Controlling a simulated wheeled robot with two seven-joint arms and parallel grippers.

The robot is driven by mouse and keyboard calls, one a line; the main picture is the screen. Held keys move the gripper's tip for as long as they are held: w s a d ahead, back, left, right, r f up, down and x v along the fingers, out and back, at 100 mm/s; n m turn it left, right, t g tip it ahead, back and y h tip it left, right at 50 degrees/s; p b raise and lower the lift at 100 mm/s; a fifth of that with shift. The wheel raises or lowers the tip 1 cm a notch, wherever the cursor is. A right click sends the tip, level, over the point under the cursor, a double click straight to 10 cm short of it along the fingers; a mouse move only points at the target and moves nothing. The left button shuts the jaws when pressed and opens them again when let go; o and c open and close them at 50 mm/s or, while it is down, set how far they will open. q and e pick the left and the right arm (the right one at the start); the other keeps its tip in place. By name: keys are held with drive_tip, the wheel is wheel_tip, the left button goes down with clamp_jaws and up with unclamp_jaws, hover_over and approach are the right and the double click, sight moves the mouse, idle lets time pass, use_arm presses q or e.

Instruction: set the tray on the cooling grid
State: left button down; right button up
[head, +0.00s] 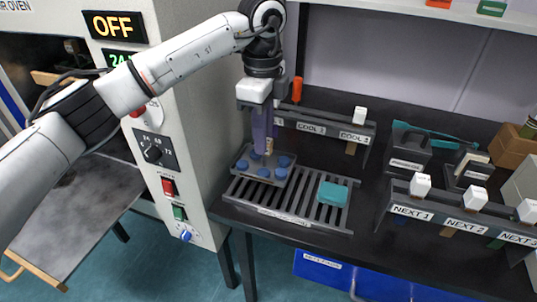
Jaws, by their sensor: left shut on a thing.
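A small grey tray (261,177) carries several round blue pieces in the head view. My left gripper (262,143) points down from above and is shut on the tray, at an upright part in its middle. The tray is over the back left part of the dark slatted cooling grid (308,207). I cannot tell whether it touches the slats or hangs just above them. A teal block (333,194) lies on the right part of the grid. My right gripper is not in view.
The oven (185,120), with its sign reading OFF, stands close at left. A COOL rack (330,130) stands behind the grid. The NEXT rack (455,215) with white-topped items stands at right. The grid's middle slats are bare.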

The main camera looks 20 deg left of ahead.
use_arm(q)
drive_tip(key=shift+f, duration=2.1)
drive_tip(key=shift+f, duration=0.2)
drive_tip(key=c, duration=1.6)
unclamp_jaws()
drive_tip(key=shift+r, duration=0.1)
wheel_tip(320, 180, up, 12)
drive_tip(key=shift+r, duration=0.15)
